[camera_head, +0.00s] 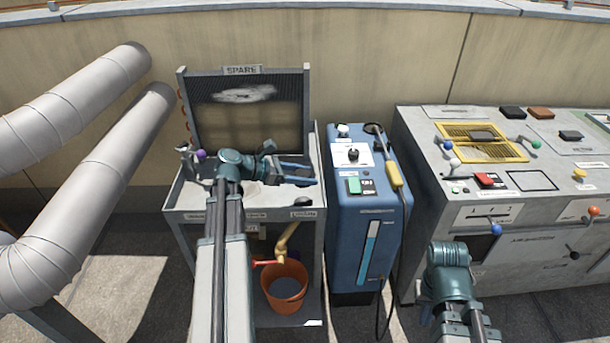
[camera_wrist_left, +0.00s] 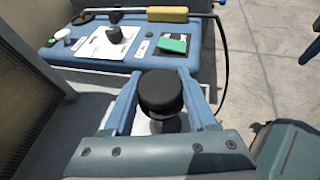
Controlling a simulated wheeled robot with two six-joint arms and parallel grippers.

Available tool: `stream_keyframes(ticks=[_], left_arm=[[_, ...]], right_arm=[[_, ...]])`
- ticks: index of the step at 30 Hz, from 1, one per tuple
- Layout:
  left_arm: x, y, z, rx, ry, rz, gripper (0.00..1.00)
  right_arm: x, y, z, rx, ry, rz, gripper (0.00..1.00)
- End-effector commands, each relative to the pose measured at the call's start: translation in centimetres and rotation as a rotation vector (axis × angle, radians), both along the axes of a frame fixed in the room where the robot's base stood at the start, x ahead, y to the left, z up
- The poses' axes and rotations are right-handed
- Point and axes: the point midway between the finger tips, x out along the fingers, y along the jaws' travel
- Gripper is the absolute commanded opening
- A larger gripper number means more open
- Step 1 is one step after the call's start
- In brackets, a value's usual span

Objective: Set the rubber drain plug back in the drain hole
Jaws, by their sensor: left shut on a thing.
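My left gripper (camera_head: 306,172) is over the grey tray bench (camera_head: 234,215) under the SPARE panel. In the left wrist view its two blue fingers (camera_wrist_left: 160,92) are shut on the round black drain plug (camera_wrist_left: 160,88). The plug sits upright between the fingertips. Below it is a pale surface with a dark round patch; I cannot tell if that is the hole, a shadow or part of the plug. I cannot make out the drain hole with certainty. My right arm shows at the lower right of the head view, its gripper out of view.
A blue machine (camera_head: 362,225) with a green button and yellow handle stands just right of the bench. An orange bucket (camera_head: 285,287) sits under it below a tan pipe (camera_head: 287,238). A purple knob (camera_head: 201,155) is at the bench's left. A grey control cabinet (camera_head: 520,240) stands right.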

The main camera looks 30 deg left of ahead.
Motion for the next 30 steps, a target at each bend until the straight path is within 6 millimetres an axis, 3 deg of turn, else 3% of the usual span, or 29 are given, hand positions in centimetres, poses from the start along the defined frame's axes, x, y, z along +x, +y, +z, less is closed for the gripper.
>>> stream_keyframes(ticks=[21,30], left_arm=[[0.0,0.0,-7.0,0.000,0.000,0.000,0.00],[0.0,0.0,-7.6,0.000,0.000,0.000,0.00]], right_arm=[[0.1,-0.2,-7.0,-0.008,-0.003,0.003,0.00],[0.1,-0.2,-7.6,-0.011,-0.004,0.004,0.00]])
